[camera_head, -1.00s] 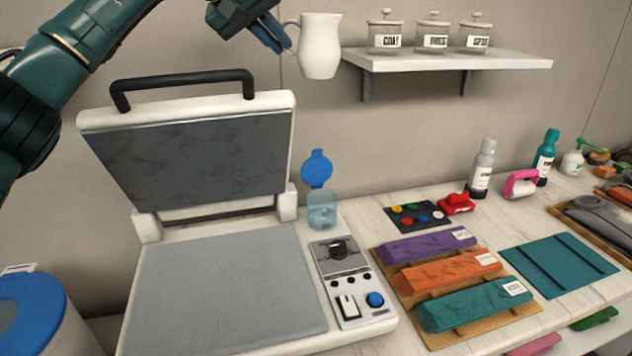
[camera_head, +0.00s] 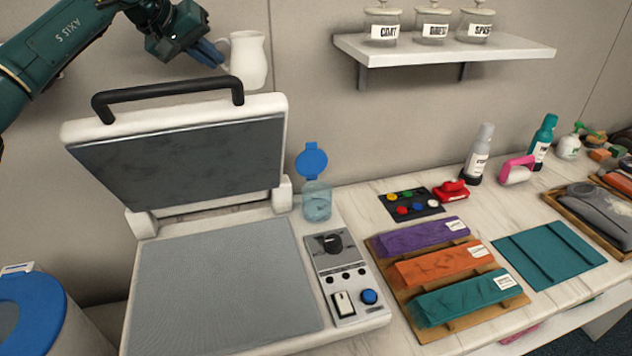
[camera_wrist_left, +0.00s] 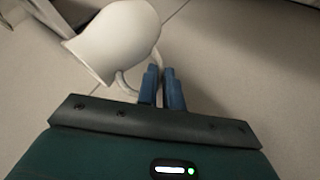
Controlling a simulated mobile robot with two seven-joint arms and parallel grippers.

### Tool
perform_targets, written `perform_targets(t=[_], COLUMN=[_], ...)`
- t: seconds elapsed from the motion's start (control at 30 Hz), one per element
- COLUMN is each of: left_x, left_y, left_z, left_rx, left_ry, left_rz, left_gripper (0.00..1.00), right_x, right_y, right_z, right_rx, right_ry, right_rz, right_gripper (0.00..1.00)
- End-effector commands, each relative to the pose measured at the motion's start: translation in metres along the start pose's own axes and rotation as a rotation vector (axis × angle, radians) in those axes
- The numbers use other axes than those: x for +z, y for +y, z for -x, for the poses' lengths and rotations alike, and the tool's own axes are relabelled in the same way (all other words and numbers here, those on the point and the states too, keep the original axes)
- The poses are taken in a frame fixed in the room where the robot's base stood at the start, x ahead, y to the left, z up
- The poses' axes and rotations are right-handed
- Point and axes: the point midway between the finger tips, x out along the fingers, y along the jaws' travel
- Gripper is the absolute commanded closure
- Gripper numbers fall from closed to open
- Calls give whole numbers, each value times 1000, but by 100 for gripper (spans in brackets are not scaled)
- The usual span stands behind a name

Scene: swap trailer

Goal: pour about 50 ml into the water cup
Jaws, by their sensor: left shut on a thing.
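A white jug (camera_head: 248,60) is upright in the head view, in the air above the press's handle. My left gripper (camera_head: 217,56) is shut on the jug's handle, at the jug's left side. In the left wrist view the jug (camera_wrist_left: 115,40) is beside the blue fingers (camera_wrist_left: 164,80), with its handle between them. The water cup (camera_head: 317,202) looks like a small clear bluish container with its round blue lid (camera_head: 312,160) flipped up. It stands behind the control panel, below and to the right of the jug. My right gripper is not in view.
The open press (camera_head: 180,165), its raised black handle (camera_head: 168,95) and control panel (camera_head: 345,285) fill the left. A shelf with labelled jars (camera_head: 450,52) hangs at upper right. Wrapped bars on a wooden tray (camera_head: 383,262) and bottles stand right. A blue-lidded bin (camera_head: 30,310) is at lower left.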

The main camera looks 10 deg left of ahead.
Motion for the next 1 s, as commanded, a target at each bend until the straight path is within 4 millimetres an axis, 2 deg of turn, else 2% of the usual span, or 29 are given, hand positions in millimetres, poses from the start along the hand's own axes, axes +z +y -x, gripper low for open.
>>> perform_targets(t=[0.2,0.4,0.8,1.0], left_x=[24,37,38,27], left_y=[-22,-32,-33,-36], left_z=[-31,-45,-46,-34], left_rx=[0,3,3,-8], left_ry=[-1,2,3,14], left_rz=[0,-2,-2,12], left_gripper=[100,100,100,100], right_x=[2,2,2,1], right_y=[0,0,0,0], right_z=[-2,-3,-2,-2], right_rx=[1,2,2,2], right_ry=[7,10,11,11], right_rz=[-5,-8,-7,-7], right_gripper=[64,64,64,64])
